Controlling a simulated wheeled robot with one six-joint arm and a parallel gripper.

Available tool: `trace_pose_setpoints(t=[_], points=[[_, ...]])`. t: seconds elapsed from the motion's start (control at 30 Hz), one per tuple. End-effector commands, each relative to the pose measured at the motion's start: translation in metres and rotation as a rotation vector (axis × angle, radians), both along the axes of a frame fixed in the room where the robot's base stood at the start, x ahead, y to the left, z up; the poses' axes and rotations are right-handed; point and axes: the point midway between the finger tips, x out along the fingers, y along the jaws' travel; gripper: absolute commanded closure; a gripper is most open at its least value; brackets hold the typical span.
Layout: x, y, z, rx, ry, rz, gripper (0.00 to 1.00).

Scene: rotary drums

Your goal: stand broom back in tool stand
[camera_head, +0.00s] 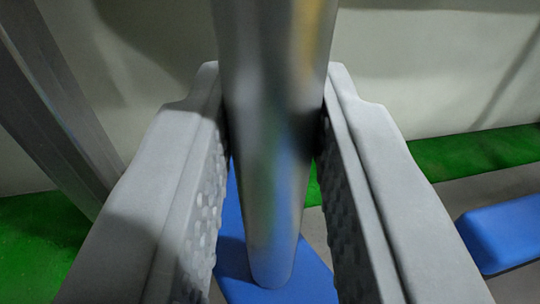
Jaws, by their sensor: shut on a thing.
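My gripper (272,110) is shut on a shiny metal pole, which I take to be the handle of the broom (270,215). One grey ridged finger is on each side of it. The pole runs from the top edge down to a rounded lower end, leaning slightly in the picture. A flat blue piece (312,270) lies at or behind that end. I cannot tell whether it is the broom's head or a separate thing, or whether the pole touches it. I cannot make out the tool stand for certain.
Another blue block (505,235) lies on the grey floor at the right. Green floor strips (475,152) run along the foot of a pale wall (430,70). A grey metal post (58,105) slants down the left side.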

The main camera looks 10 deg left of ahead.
Motion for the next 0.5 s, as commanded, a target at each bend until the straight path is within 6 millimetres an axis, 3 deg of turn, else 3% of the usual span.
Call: trace_pose_setpoints(t=[0.47,0.5], points=[[-0.0054,-0.0001,-0.0044,0.000,0.000,0.000,1.00],[-0.0058,-0.0001,-0.0056,0.000,0.002,0.000,0.77]])
